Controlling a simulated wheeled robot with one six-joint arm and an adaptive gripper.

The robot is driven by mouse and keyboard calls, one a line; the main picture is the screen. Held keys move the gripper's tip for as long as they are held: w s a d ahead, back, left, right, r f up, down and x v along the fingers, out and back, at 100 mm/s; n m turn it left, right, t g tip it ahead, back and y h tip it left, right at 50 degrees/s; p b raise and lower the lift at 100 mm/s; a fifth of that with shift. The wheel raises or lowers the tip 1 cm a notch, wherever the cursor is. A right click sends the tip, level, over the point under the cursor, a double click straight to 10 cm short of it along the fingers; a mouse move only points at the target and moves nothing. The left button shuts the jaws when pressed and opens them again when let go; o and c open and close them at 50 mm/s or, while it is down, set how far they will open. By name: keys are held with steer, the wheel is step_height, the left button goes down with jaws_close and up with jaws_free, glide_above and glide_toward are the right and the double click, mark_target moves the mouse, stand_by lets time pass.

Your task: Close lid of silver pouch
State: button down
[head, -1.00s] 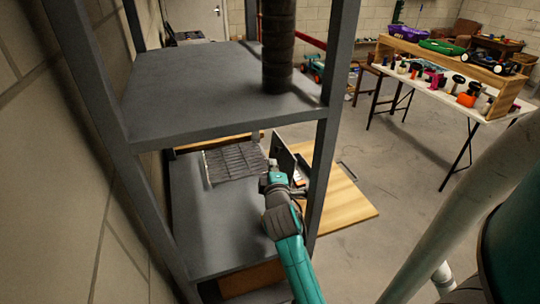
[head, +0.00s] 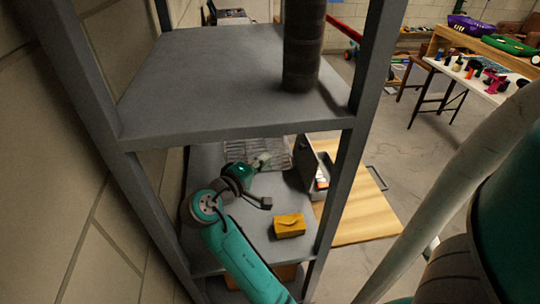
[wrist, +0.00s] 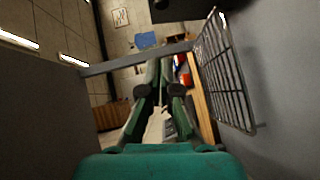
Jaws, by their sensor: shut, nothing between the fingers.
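A grey case, likely the silver pouch (head: 322,183), stands at the right edge of the lower shelf, beyond a shelf post. Its dark lid (head: 306,160) stands up, open, on its left side. Small orange and white contents show inside. My gripper (wrist: 165,68) is shut and empty in the wrist view. In the head view my arm's end is over the lower shelf, left of the case and apart from it; its fingertips are hard to make out there. Red and blue items show past the fingers in the wrist view, partly hidden.
A wire rack (head: 262,150) lies at the lower shelf's back; it also shows in the wrist view (wrist: 228,75). A yellow box (head: 289,226) sits on the shelf's front right. The upper shelf (head: 225,85) and posts enclose my arm. A wooden board (head: 360,205) lies right.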

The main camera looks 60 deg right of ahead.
mark_target(311, 147)
steer(key=s+d+f, duration=0.2)
steer(key=s+d, duration=0.1)
steer(key=d, duration=0.8)
steer(key=shift+s, duration=0.25)
steer(key=s, duration=0.1)
steer(key=s+d+m+y, duration=0.1)
steer(key=s+d+t+y, duration=0.1)
steer(key=shift+d+r+m, duration=0.25)
steer(key=shift+r+m, duration=0.05)
steer(key=shift+m, duration=0.1)
steer(key=shift+s+d+f, duration=0.15)
steer(key=shift+s+d, duration=0.8)
steer(key=shift+s, duration=0.05)
